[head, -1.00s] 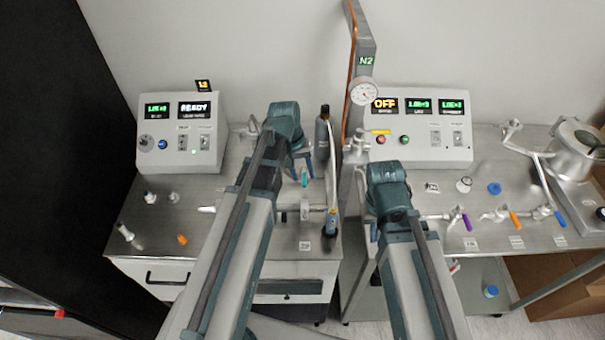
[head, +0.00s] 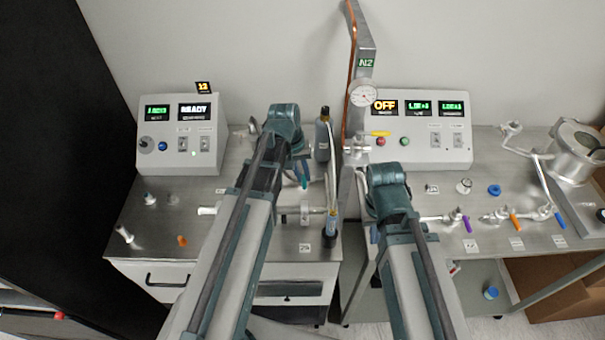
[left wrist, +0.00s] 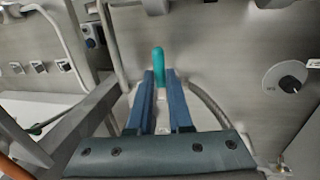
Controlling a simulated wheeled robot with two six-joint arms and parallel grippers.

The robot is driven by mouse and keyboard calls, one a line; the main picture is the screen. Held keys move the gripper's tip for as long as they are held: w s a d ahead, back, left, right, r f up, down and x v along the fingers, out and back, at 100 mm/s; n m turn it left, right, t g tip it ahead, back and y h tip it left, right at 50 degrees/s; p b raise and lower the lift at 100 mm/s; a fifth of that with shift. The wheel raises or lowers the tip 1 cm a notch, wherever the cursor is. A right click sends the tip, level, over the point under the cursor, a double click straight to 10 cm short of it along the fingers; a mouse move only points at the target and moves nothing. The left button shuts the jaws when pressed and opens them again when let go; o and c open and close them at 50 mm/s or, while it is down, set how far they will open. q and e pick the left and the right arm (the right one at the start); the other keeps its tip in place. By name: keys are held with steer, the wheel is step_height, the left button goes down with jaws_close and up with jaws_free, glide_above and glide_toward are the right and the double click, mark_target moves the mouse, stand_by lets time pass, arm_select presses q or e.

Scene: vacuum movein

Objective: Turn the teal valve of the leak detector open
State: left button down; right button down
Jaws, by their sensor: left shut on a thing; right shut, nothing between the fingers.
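The teal valve handle (left wrist: 158,64) stands up between my left gripper's fingertips (left wrist: 159,76) in the left wrist view. The two blue fingers are closed on its lower part and its rounded top shows beyond them. In the head view the handle (head: 305,182) shows as a small teal piece beside my left gripper (head: 302,170), above the left bench. My left wrist and arm hide much of the valve body. My right gripper (head: 374,233) is mostly hidden behind its own wrist at the right bench's left edge; it is shut and empty.
The leak detector's control box (head: 181,134) stands at the back left, its display reading READY. A dark bottle (head: 322,138) and an upright post (head: 350,180) stand right of the left gripper. Purple (head: 467,224), orange (head: 515,221) and blue (head: 560,219) handles line the right bench.

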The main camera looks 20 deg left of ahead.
stand_by(0.8)
arm_select(q)
steer(key=d+n, duration=0.1)
steer(key=n, duration=0.1)
steer(key=shift+w+n, duration=0.1)
steer(key=shift+n, duration=0.2)
steer(key=n, duration=0.2)
steer(key=d+n+t, duration=0.1)
steer(key=shift+w+d+n+y, duration=0.2)
steer(key=shift+w+n+y, duration=0.2)
steer(key=n, duration=0.2)
steer(key=w+d+n, duration=0.1)
steer(key=n, duration=0.1)
steer(key=shift+w+y, duration=0.2)
steer(key=shift+y, duration=0.1)
steer(key=shift+w+d+n+t+y, duration=0.15)
steer(key=shift+w+n, duration=0.15)
steer(key=shift+n, duration=0.45)
steer(key=shift+w+d+n+t+y, duration=0.15)
steer(key=shift+w+n, duration=0.1)
steer(key=shift+n, duration=0.5)
steer(key=shift+a, duration=0.1)
steer(key=c, duration=0.8)
jaws_free()
steer(key=shift+c, duration=0.2)
